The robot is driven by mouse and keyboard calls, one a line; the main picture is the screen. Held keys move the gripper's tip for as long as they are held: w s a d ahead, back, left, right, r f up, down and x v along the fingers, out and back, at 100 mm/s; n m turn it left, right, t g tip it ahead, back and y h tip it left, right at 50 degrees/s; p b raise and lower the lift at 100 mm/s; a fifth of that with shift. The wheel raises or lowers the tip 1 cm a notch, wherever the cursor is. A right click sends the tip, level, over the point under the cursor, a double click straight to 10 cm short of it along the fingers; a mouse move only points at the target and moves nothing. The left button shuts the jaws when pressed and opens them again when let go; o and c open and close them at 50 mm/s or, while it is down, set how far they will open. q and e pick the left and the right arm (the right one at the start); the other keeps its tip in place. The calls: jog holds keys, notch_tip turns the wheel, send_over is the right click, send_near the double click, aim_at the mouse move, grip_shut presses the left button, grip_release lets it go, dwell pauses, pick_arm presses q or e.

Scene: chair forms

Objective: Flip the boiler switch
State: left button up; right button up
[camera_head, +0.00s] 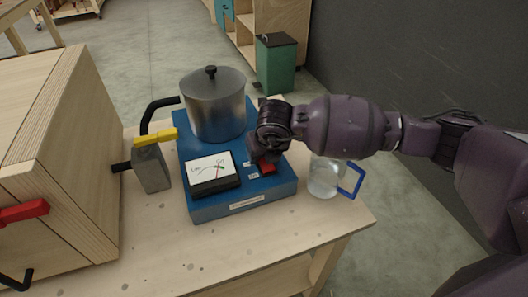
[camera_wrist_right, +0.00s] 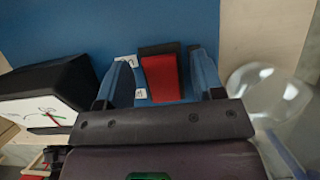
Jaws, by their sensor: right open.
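The blue boiler (camera_head: 240,205) stands on the wooden table with a metal pot on its rear part. Its red switch (camera_head: 267,169) is on the top near the right front, beside the gauge (camera_head: 212,170). My right gripper (camera_head: 264,160) is over the switch and partly hides it. In the right wrist view the gripper (camera_wrist_right: 160,88) is open, with the red switch (camera_wrist_right: 163,78) between its two fingers; contact cannot be told. The gauge (camera_wrist_right: 45,110) is at the left there. My left gripper is not in view.
A metal pot (camera_head: 214,105) with a lid sits on the boiler. A clear jug (camera_head: 325,178) with a blue handle stands close at the right. A grey block with a yellow lever (camera_head: 153,165) and a wooden box (camera_head: 75,165) are at the left. Bare tabletop (camera_head: 200,245) is in front.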

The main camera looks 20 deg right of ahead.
aim_at(270, 171)
jog(key=p+v, duration=0.1)
jog(key=v, duration=0.9)
jog(key=shift+r+p, duration=0.3)
jog(key=shift+r, duration=0.1)
jog(key=shift+s, duration=0.15)
